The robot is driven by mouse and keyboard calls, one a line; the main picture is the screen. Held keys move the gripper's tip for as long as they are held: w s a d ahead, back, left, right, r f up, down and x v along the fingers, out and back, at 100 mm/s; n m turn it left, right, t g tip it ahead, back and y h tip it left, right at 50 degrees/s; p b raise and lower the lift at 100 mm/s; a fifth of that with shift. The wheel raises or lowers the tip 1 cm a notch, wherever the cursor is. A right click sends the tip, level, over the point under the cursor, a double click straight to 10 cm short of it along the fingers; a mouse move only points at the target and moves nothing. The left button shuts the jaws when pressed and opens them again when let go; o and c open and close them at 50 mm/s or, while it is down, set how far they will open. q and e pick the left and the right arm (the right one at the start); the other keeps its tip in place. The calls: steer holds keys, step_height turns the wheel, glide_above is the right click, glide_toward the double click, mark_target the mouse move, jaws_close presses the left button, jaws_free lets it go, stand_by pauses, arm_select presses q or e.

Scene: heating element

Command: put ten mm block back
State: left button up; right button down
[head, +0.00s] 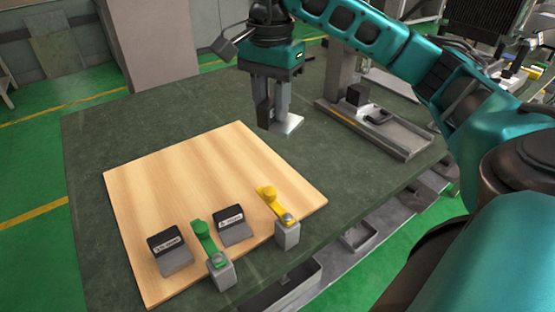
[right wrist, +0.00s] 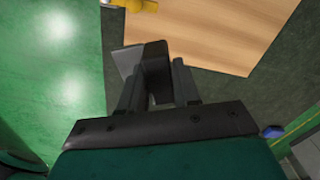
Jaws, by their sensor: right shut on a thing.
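My right gripper (head: 273,112) points down over the dark green table, beyond the far right part of the wooden board. It is shut on a grey block (head: 291,124), whose marking I cannot read. In the right wrist view the block (right wrist: 130,62) has a dark face (right wrist: 155,60) and sits between the fingers (right wrist: 156,85). On the board (head: 200,185) stand two similar grey blocks with black labelled faces, a left one (head: 176,260) and a right one (head: 235,232). Their labels are too small to read surely. My left gripper is not in view.
A green-handled piece (head: 205,238) and a yellow-handled piece (head: 268,195) stand on grey blocks at the board's near edge. A metal fixture with a rail (head: 400,140) stands right of the gripper. The table (head: 110,135) is clear left of the board.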

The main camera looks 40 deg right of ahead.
step_height(320, 180, down, 14)
steer(key=b, duration=0.3)
steer(key=shift+f, duration=0.95)
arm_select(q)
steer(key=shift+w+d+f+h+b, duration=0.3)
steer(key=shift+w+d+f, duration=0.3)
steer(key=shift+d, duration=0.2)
arm_select(e)
steer(key=shift+f, duration=1.8)
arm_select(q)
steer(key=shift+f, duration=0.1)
arm_select(e)
steer(key=shift+f, duration=0.15)
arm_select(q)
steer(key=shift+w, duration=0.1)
arm_select(e)
steer(key=c, duration=0.8)
jaws_free()
steer(key=shift+r, duration=0.3)
arm_select(q)
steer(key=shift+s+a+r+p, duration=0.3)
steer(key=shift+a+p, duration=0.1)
steer(key=shift+p, duration=0.35)
arm_select(e)
step_height(320, 180, up, 12)
steer(key=shift+f, duration=0.15)
